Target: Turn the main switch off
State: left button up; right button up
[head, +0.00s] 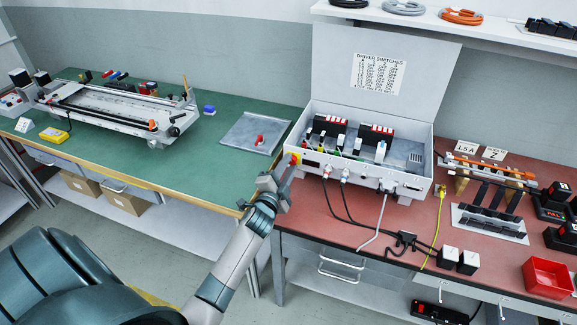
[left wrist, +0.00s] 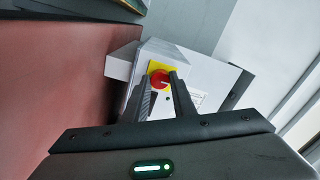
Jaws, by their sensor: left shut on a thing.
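The main switch is a red rotary knob (left wrist: 159,77) on a yellow plate (left wrist: 152,67), fixed to the left end wall of the grey control box (head: 375,172). The yellow plate also shows in the head view (head: 295,157). My left gripper (head: 284,172) reaches up to that wall from the front. In the left wrist view my left gripper (left wrist: 162,84) has one finger on each side of the red knob and is shut on it. A small white mark shows on the knob; its exact angle is hard to read. My right gripper is not in view.
The box's lid (head: 385,75) stands open with a printed switch list. Cables hang from the box front onto the red bench (head: 330,225). A grey tray (head: 254,133) with a red item lies on the green bench (head: 190,150) at the left. A red bin (head: 548,278) stands far right.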

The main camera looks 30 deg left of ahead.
pick_arm(q)
jog(key=shift+f, duration=0.1)
jog(key=o, duration=1.1)
jog(key=shift+c, duration=0.2)
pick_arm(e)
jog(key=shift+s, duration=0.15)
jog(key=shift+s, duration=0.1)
pick_arm(q)
jog(key=shift+s, duration=0.1)
jog(key=shift+s, duration=0.15)
jog(key=shift+s+d, duration=0.1)
jog(key=shift+s, duration=0.2)
jog(key=b+v, duration=0.2)
jog(key=v, duration=1.4)
jog(key=shift+s+b, duration=0.2)
jog(key=shift+b, duration=0.15)
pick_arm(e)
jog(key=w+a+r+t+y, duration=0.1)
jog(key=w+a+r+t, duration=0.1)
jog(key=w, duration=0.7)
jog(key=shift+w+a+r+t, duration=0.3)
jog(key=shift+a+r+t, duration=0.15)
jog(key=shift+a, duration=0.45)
